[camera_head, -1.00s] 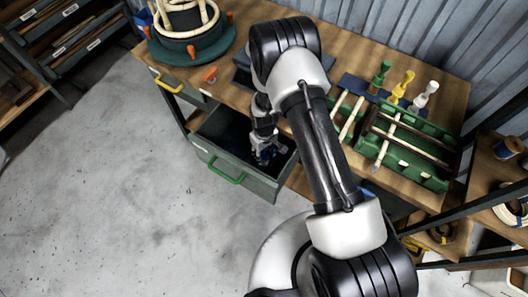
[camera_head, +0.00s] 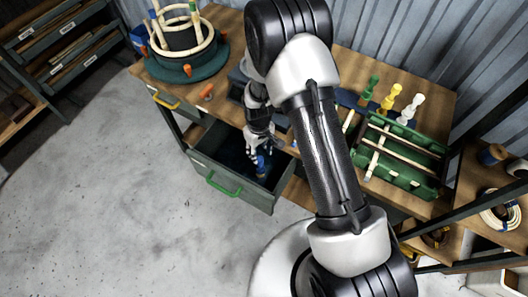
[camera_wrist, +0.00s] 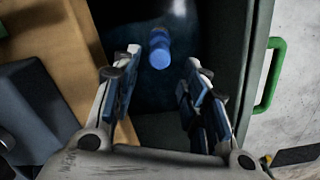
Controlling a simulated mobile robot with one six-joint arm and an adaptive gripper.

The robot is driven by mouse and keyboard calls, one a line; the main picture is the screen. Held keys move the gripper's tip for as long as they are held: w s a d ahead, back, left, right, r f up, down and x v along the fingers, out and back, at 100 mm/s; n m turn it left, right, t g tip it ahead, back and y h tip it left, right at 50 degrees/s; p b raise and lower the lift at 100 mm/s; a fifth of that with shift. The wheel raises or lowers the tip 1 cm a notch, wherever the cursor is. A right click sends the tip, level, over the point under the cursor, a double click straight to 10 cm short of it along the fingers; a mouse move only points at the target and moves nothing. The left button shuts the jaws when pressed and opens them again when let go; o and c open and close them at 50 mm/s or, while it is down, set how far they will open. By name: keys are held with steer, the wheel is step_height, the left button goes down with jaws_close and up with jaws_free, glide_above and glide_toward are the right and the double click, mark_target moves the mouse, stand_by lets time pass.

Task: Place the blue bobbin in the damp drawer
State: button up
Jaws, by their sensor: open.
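The blue bobbin (camera_wrist: 159,50) lies inside the open drawer with the green handle (camera_head: 222,184), on the dark drawer floor. In the wrist view it shows beyond and between my fingertips, with clear gaps on both sides. My gripper (camera_wrist: 160,80) is open and empty, above the drawer. In the head view my gripper (camera_head: 261,160) is over the drawer's inside, and the bobbin there is hard to tell from the blue finger pads. The drawer's side wall and green handle (camera_wrist: 271,75) show at the right of the wrist view.
A workbench (camera_head: 232,110) stands over the drawer. It carries a round green stand with a rattan ring (camera_head: 187,45) and a green rack (camera_head: 400,165) with rods. A yellow-handled drawer (camera_head: 165,98) is at its left. The floor in front is clear.

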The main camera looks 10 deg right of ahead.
steer(key=s+d+r+m+t, duration=0.1)
steer(key=s+d+r, duration=0.1)
steer(key=r, duration=1.2)
steer(key=s+d+r+m+t, duration=0.1)
steer(key=s+d+r+m, duration=0.15)
steer(key=r, duration=1.05)
steer(key=s+d+r+m+t, duration=0.1)
steer(key=s+d+r, duration=0.1)
steer(key=s+r, duration=0.4)
steer(key=s+d+r+m+t, duration=0.1)
steer(key=s+r, duration=0.5)
steer(key=s, duration=0.6)
steer(key=shift+d+t, duration=0.3)
steer(key=shift+d, duration=0.55)
steer(key=shift+r, duration=0.1)
steer(key=shift+c, duration=0.2)
